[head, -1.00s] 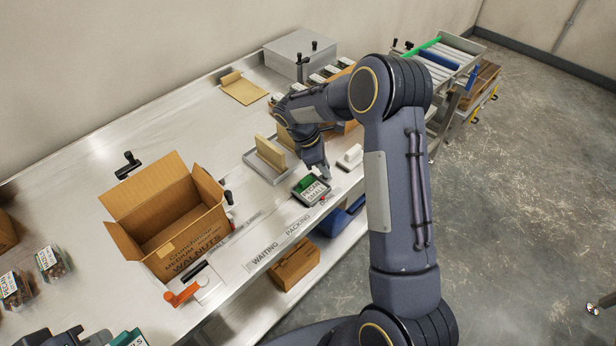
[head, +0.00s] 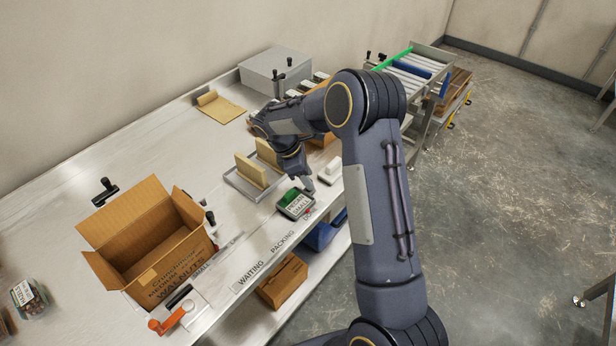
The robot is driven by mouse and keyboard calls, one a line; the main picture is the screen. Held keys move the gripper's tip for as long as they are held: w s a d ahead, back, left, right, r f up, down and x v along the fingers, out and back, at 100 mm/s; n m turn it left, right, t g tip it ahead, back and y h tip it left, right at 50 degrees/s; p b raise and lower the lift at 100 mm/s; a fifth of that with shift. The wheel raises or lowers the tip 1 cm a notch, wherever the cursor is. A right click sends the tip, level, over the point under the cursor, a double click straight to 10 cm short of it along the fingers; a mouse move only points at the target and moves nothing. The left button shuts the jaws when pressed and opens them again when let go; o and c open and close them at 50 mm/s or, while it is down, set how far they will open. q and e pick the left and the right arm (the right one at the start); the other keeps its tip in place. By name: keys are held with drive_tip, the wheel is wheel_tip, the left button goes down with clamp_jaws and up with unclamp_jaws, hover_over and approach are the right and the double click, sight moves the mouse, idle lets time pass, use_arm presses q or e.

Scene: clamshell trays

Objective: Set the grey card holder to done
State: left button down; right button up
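The grey card holder (head: 295,205) stands at the front edge of the steel table, past the PACKING label (head: 283,241). It holds a white card reading PECAN SMALL, with a green piece on its top. A WAITING label (head: 250,273) lies further left along the same edge. My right gripper (head: 307,184) points down just behind and to the right of the holder. Its fingers are small and partly hidden by the arm, so I cannot tell whether they are open or touch the holder. My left gripper is not in view.
An open walnut carton (head: 166,263) stands at left. A metal tray (head: 236,183) with tan upright blocks sits behind the holder. A white block (head: 329,173) lies to its right. An orange-handled device (head: 172,318) is at the front left.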

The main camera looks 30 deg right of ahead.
drive_tip(key=v, duration=0.7)
drive_tip(key=shift+b, duration=0.4)
drive_tip(key=shift+d, duration=0.1)
drive_tip(key=s+a+r+m+t+y, duration=0.1)
drive_tip(key=s+r+m+t+y, duration=0.15)
drive_tip(key=s+r, duration=0.35)
drive_tip(key=s+a+r+m+t+y, duration=0.1)
drive_tip(key=s+r+m+y, duration=0.2)
drive_tip(key=s, duration=0.5)
drive_tip(key=s+a+m+t+y, duration=0.1)
drive_tip(key=s+a+m+t, duration=0.1)
drive_tip(key=s+a+m, duration=0.2)
drive_tip(key=s+a+m+t+y, duration=0.1)
drive_tip(key=s+a+m, duration=0.3)
drive_tip(key=s, duration=0.7)
drive_tip(key=shift+s+f+m+t, duration=0.3)
drive_tip(key=shift+f+m+t, duration=0.05)
drive_tip(key=shift+m+t, duration=0.2)
